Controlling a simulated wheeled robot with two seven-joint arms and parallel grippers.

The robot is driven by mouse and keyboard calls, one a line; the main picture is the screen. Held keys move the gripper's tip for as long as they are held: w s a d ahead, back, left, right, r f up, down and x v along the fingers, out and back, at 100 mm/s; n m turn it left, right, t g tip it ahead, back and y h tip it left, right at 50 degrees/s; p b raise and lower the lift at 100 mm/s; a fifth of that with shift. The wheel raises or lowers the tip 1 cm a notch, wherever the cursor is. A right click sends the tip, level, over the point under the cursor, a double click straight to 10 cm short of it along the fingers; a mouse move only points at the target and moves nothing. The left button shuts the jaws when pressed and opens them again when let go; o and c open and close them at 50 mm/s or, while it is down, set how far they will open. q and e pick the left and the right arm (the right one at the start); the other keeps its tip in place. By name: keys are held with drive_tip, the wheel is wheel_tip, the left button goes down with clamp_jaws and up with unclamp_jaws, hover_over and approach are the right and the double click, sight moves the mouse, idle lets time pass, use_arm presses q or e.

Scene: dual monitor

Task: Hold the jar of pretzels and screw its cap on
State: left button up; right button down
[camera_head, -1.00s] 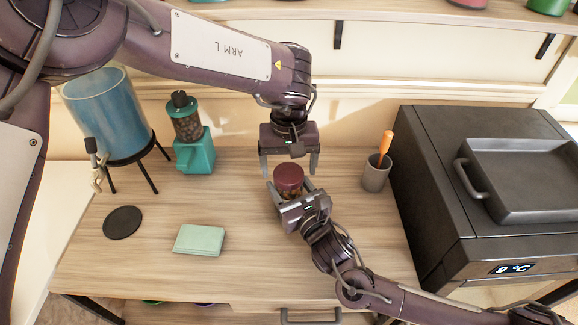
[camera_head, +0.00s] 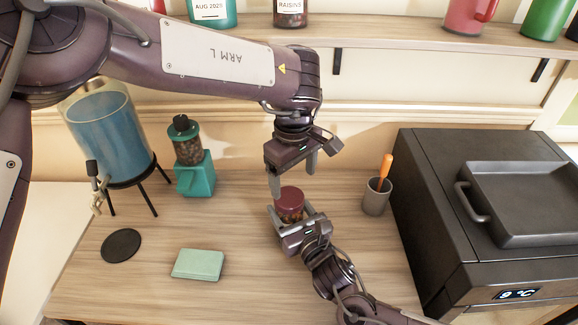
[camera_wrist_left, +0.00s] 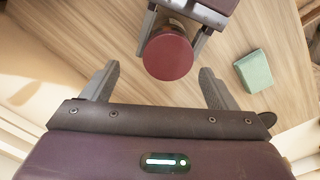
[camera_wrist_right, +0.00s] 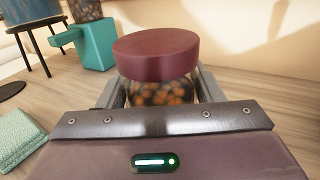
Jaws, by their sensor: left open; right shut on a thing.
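The pretzel jar (camera_wrist_right: 162,92) stands upright on the table, its lower part between the fingers of my right gripper (camera_head: 292,219), which is shut on it. The dark red cap (camera_head: 290,198) sits on top of the jar; it also shows in the right wrist view (camera_wrist_right: 157,52) and from above in the left wrist view (camera_wrist_left: 168,56). I cannot tell how tightly it sits. My left gripper (camera_head: 294,182) is open and empty, pointing down just above the cap, apart from it. In the left wrist view its fingers (camera_wrist_left: 160,85) are spread wide.
A teal grinder (camera_head: 195,172) and a blue water dispenser (camera_head: 110,140) stand at the left. A green cloth (camera_head: 198,264) and a black coaster (camera_head: 121,245) lie in front. A grey cup (camera_head: 376,197) stands at the right, beside a dark appliance (camera_head: 440,200). A shelf (camera_head: 400,36) runs above.

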use_arm(q)
drive_tip(key=n, duration=0.5)
drive_tip(key=shift+w+d+r, duration=0.1)
drive_tip(key=shift+d+r, duration=0.05)
drive_tip(key=shift+d, duration=0.05)
drive_tip(key=n, duration=0.3)
drive_tip(key=shift+d+r, duration=0.1)
drive_tip(key=n, duration=0.5)
drive_tip(key=shift+w+r, duration=0.1)
drive_tip(key=shift+r, duration=0.1)
drive_tip(key=n, duration=0.5)
drive_tip(key=shift+r, duration=0.2)
drive_tip(key=n, duration=0.5)
drive_tip(key=shift+r, duration=0.25)
drive_tip(key=n, duration=0.5)
drive_tip(key=shift+a+r, duration=0.2)
drive_tip(key=shift+a, duration=0.1)
drive_tip(key=n, duration=0.4)
drive_tip(key=shift+s+a+r+n, duration=0.15)
drive_tip(key=shift+s+a+n, duration=0.1)
drive_tip(key=shift+n, duration=0.05)
drive_tip(key=n, duration=0.3)
drive_tip(key=shift+s+a+r+n, duration=0.15)
drive_tip(key=shift+a+r+n, duration=0.1)
drive_tip(key=shift+n, duration=0.15)
